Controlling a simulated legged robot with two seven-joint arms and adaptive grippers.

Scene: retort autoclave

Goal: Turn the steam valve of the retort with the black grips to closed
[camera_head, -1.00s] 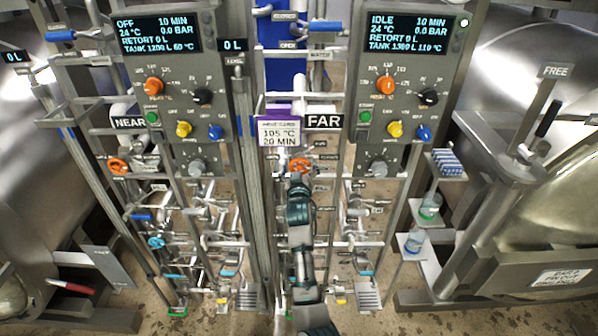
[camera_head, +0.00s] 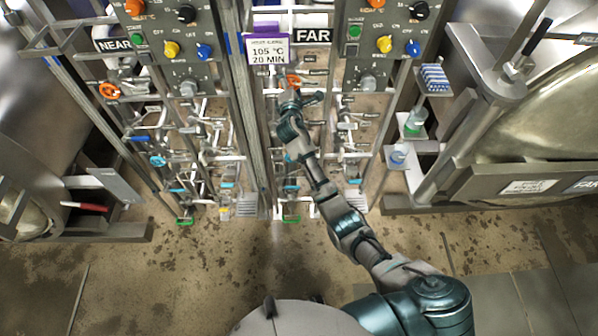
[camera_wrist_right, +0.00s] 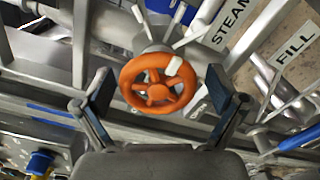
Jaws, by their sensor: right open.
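The orange steam handwheel (camera_head: 293,81) is on the piping below the FAR sign (camera_head: 313,36) in the head view, partly hidden by my right gripper (camera_head: 290,98). The right wrist view shows this orange wheel (camera_wrist_right: 157,83) close up, with a STEAM label (camera_wrist_right: 232,20) beside it. My right gripper (camera_wrist_right: 161,88) is open, its two fingers on either side of the wheel with visible gaps. I cannot tell how far the wheel is turned. The black grip (camera_head: 537,37) is on the right retort. My left gripper is not in view.
A second orange wheel (camera_head: 110,90) is under the NEAR sign (camera_head: 113,45); the left retort has a red grip (camera_head: 83,206). A FILL label (camera_wrist_right: 296,47) and pipes crowd the wheel. Shelves with a green-liquid beaker (camera_head: 413,123) stand right. The floor in front is clear.

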